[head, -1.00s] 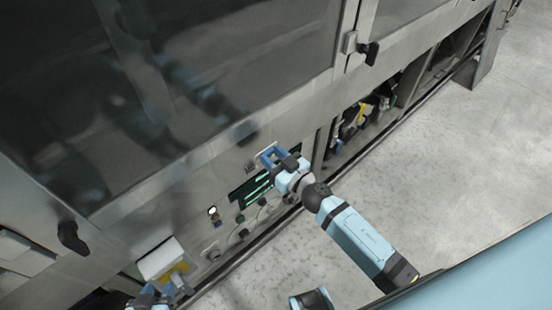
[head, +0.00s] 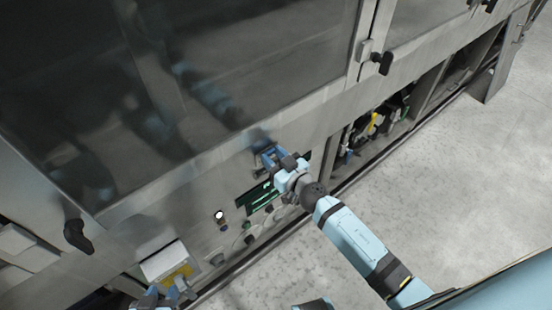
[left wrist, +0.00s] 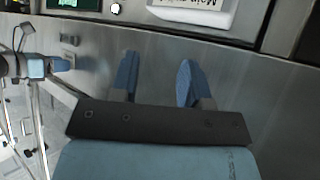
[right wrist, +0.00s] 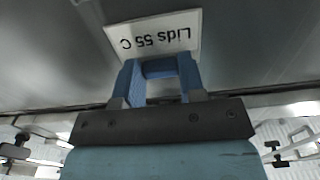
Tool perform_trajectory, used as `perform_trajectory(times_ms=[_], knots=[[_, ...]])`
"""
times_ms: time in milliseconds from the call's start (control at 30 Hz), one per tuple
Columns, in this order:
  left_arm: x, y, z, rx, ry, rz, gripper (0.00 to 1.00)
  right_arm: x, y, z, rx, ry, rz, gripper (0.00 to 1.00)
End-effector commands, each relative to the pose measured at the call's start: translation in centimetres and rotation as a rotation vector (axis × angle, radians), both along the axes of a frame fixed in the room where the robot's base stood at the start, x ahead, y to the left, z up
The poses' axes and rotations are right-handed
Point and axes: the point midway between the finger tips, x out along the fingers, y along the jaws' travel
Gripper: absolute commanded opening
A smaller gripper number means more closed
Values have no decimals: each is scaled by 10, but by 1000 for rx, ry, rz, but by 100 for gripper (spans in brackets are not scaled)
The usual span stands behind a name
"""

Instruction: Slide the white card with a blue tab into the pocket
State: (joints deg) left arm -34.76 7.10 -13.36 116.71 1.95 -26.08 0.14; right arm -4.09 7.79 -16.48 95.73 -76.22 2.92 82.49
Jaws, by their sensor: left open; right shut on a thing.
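The white card (right wrist: 160,32) reads "Lids 55 C" upside down in the right wrist view. Its blue tab (right wrist: 158,68) is between the fingers of my right gripper (right wrist: 158,80), which is shut on it. The card lies close to the grey metal front; whether it touches is unclear. In the head view my right gripper (head: 265,150) is above the green-lit display, and the card cannot be made out. My left gripper (left wrist: 158,75) is open and empty, also at the lower left in the head view (head: 168,292). I cannot pick out the pocket for certain.
A white holder (head: 164,260) with a yellow patch is on the front beside my left gripper; its lettering starts "Main" in the left wrist view (left wrist: 196,12). A display (head: 258,196) and knobs are below my right gripper. A black handle (head: 77,236) sticks out at left.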

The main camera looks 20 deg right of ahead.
Motion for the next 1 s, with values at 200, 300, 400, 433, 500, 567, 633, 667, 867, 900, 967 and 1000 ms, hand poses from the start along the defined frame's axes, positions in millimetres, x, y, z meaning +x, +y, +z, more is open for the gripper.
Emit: perform_trajectory(times_ms=[200,300,400,433,500,567,633,667,867,900,967,1000], knots=[[0,0,-10,-3,8,2,43,1,0,-11,-1,0,0,15],[0,-1,-14,-4,14,2,43,1,1,-14,0,-1,0,15],[1,-1,-17,-8,14,4,43,1,1,-18,0,-1,0,15],[1,-2,-17,-9,13,4,43,1,1,-20,-1,-1,0,15],[1,-2,-19,-12,12,6,43,1,1,-22,-1,-1,0,15],[2,-3,-19,-16,11,7,43,1,1,-24,0,-1,0,15],[3,-4,-18,-16,6,7,43,1,1,-27,2,0,0,15],[3,-4,-18,-16,4,6,43,1,1,-28,1,-1,0,15],[4,-5,-14,-16,-9,3,43,2,1,-31,1,-1,0,15],[4,-5,-15,-15,-8,2,43,2,1,-32,2,-2,0,15],[4,-5,-18,-14,-8,2,43,1,1,-33,2,-5,0,15],[4,-4,-20,-12,-7,0,43,1,1,-34,4,-7,0,15]])
